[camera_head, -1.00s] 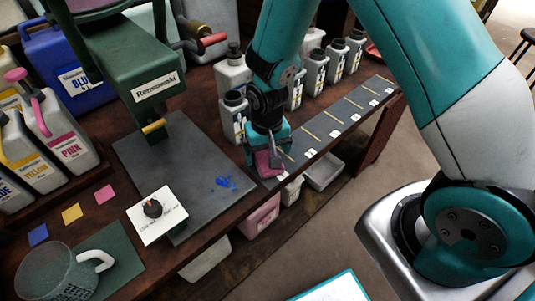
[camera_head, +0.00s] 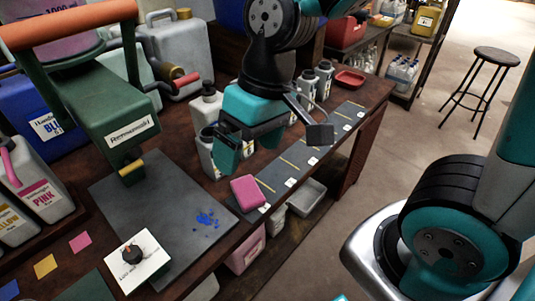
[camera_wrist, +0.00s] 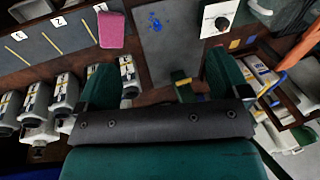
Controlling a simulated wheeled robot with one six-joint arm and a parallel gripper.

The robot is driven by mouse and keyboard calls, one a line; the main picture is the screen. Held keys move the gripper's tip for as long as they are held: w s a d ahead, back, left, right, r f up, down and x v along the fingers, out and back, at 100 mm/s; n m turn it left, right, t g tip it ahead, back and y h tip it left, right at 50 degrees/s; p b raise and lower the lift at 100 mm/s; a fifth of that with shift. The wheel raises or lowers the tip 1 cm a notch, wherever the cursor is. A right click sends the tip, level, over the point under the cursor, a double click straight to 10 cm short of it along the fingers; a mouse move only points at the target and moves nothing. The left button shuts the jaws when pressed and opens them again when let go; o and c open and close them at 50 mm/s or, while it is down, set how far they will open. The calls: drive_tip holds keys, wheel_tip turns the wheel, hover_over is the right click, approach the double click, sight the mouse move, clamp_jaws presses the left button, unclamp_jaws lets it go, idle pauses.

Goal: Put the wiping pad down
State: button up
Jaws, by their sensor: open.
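The pink wiping pad (camera_head: 248,192) lies on the near end of the dark strip with yellow lines and number labels (camera_head: 292,158), at the bench's front edge. It also shows in the wrist view (camera_wrist: 111,30), ahead of my fingers. My gripper (camera_head: 246,146) is open and empty, raised above and behind the pad, apart from it. In the wrist view my two spread fingers (camera_wrist: 153,88) have nothing between them.
A grey mat (camera_head: 165,205) with a blue spill (camera_head: 207,219) lies left of the pad. A white dial plate (camera_head: 137,262) sits at its front. Several grey bottles (camera_head: 207,105) stand behind the strip. The green machine (camera_head: 115,110) stands at left.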

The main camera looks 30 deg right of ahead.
drive_tip(key=s+r+n+y, duration=0.1)
drive_tip(key=s+r+n, duration=0.1)
drive_tip(key=s, duration=0.5)
drive_tip(key=shift+a+r+n, duration=0.25)
drive_tip(key=shift+r+n, duration=0.15)
drive_tip(key=shift+r, duration=0.35)
drive_tip(key=shift+r, duration=0.1)
